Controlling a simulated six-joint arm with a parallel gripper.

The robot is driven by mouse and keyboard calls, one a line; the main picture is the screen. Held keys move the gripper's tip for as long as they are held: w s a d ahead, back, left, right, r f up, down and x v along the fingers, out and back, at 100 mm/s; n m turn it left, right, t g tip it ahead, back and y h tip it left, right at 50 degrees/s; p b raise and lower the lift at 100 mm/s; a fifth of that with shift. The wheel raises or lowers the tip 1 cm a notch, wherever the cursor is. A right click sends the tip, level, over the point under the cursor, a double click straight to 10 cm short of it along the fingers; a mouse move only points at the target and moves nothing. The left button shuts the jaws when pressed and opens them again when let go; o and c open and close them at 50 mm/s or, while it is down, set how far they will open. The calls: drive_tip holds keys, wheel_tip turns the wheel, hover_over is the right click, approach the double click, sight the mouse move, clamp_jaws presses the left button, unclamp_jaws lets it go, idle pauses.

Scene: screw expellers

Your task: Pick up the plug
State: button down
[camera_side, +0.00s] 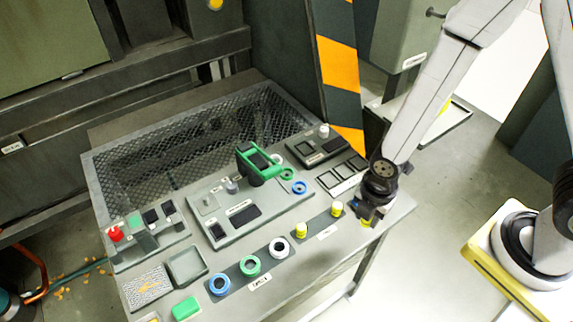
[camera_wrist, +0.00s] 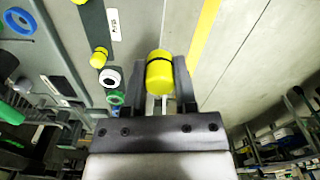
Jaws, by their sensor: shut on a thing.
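The plug (camera_wrist: 159,72) is a short yellow cylinder with a dark band. It sits between the two dark fingers of my gripper (camera_wrist: 164,68), which is shut on it. In the side view my gripper (camera_side: 368,213) is at the right edge of the bench, and a little of the held plug (camera_side: 366,223) shows under it. I cannot tell whether the plug touches the bench. Two similar yellow plugs stand to the left, a nearer-to-gripper one (camera_side: 337,209) and a farther one (camera_side: 301,230).
The bench bears a white ring (camera_side: 279,247), a green ring (camera_side: 250,265) and a blue ring (camera_side: 220,284) in a row. A green-topped tool (camera_side: 258,162) stands on a raised plate behind. A red button (camera_side: 115,234) is at the left.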

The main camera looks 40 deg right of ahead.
drive_tip(key=shift+s+d+r, duration=0.2)
drive_tip(key=shift+s+r, duration=0.15)
drive_tip(key=shift+s, duration=0.35)
drive_tip(key=shift+s+d+r, duration=0.2)
drive_tip(key=shift+s+r, duration=0.1)
drive_tip(key=shift+s, duration=0.4)
drive_tip(key=shift+w+a+f, duration=0.4)
drive_tip(key=shift+w+f, duration=0.2)
drive_tip(key=shift+w, duration=4.4)
drive_tip(key=shift+w+a+f, duration=0.4)
drive_tip(key=shift+w+f, duration=0.25)
drive_tip(key=shift+w, duration=4.4)
drive_tip(key=shift+w+a+f, duration=0.4)
drive_tip(key=shift+w+f, duration=0.2)
drive_tip(key=shift+w, duration=4.4)
drive_tip(key=shift+f, duration=0.2)
hover_over(288, 176)
drive_tip(key=shift+w+f, duration=0.2)
drive_tip(key=shift+f, duration=1.95)
drive_tip(key=shift+s+f, duration=0.1)
drive_tip(key=shift+f, duration=1.1)
